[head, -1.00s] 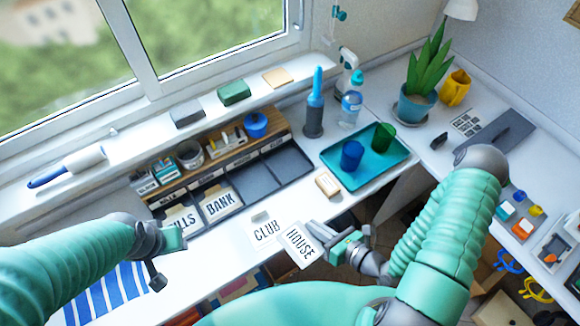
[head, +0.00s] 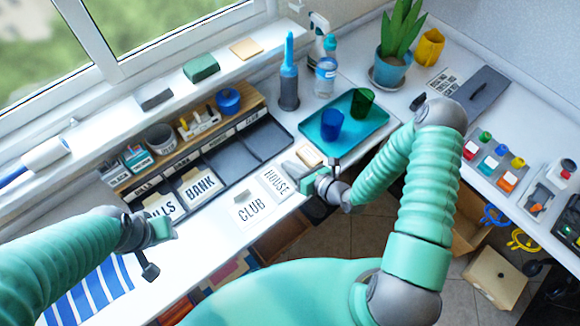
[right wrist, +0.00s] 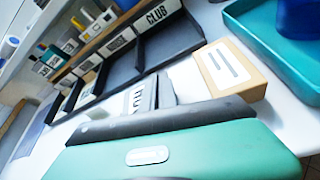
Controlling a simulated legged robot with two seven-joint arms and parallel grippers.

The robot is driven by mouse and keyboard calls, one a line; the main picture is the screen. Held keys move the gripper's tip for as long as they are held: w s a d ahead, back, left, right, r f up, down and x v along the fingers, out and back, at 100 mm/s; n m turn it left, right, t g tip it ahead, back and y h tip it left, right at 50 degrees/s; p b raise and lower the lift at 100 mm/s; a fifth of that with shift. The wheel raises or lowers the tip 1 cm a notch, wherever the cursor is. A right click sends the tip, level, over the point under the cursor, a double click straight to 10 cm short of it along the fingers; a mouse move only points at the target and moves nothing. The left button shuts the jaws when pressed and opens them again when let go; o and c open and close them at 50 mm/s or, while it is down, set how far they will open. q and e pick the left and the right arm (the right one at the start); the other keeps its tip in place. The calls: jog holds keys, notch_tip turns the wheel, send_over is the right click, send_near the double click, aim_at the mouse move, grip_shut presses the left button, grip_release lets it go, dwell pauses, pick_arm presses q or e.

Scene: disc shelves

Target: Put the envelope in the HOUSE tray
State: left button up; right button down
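The HOUSE envelope (head: 276,183) is white with black letters. My right gripper (head: 314,186) is shut on its right end; the envelope is above the desk beside the CLUB envelope (head: 250,210). In the right wrist view the envelope (right wrist: 150,97) shows only partly past the gripper. The dark sorting tray (head: 222,177) has a row of labelled compartments. The BILLS envelope (head: 163,206) and BANK envelope (head: 199,187) lie in the two left ones. The two right ones look empty; the far right label (right wrist: 157,13) reads CLUB. My left gripper (head: 157,240) is at the desk's left, its opening unclear.
A small wooden box (head: 309,155) sits between my right gripper and the teal tray (head: 372,139) with two cups. A wooden organiser (head: 170,157) runs behind the sorting tray. A blue striped cloth (head: 90,292) lies at front left.

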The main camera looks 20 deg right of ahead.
jog(key=shift+d+f, duration=0.15)
jog(key=shift+f, duration=0.05)
jog(key=c, duration=1.6)
grip_release()
jog(key=shift+c, duration=0.2)
jog(key=shift+r, duration=0.15)
